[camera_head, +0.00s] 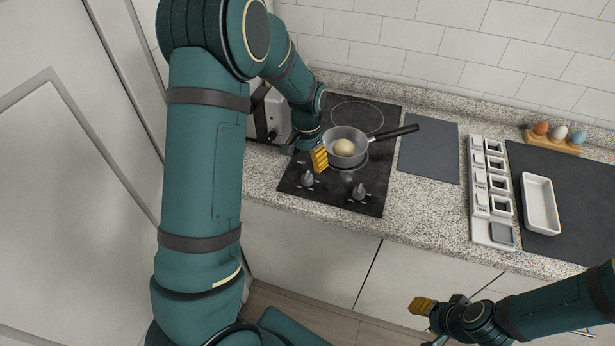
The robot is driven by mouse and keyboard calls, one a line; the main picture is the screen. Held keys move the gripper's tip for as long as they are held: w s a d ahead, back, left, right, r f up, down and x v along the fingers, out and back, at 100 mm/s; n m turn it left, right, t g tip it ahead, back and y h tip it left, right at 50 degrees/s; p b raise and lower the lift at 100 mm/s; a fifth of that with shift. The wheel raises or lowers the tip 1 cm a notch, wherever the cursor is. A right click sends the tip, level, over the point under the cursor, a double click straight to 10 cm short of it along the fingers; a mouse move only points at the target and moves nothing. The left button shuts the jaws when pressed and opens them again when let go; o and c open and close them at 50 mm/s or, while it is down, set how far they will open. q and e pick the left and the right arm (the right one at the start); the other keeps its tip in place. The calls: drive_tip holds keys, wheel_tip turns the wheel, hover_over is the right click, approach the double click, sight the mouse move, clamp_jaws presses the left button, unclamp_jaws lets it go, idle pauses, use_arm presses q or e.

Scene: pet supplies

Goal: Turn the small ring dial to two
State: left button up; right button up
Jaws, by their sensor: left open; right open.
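The black cooktop (287,188) has two grey dials at its front, a left dial (308,181) and a right dial (359,192). I cannot tell which one belongs to the small ring, and their settings are too small to read. A grey pan (363,157) with a pale round item (344,147) in it stands on the front ring; the back ring (357,117) is bare. My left gripper (319,159) has yellow fingertips and is open, above the cooktop, left of the pan and just behind the left dial. My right gripper (422,306) is open and empty in front of the counter.
The pan's black handle (398,132) points right. A grey mat (429,150) lies beside the cooktop. Further right are a white compartment rack (480,231), a white tray (541,205) on a dark mat (585,190), and three eggs in a wooden holder (553,145). An appliance (272,108) stands left.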

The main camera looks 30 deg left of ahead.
sight(307, 175)
use_arm(q)
wheel_tip(307, 175, down, 8)
drive_tip(key=shift+w+r, duration=0.1)
idle(0.4)
clamp_jaws()
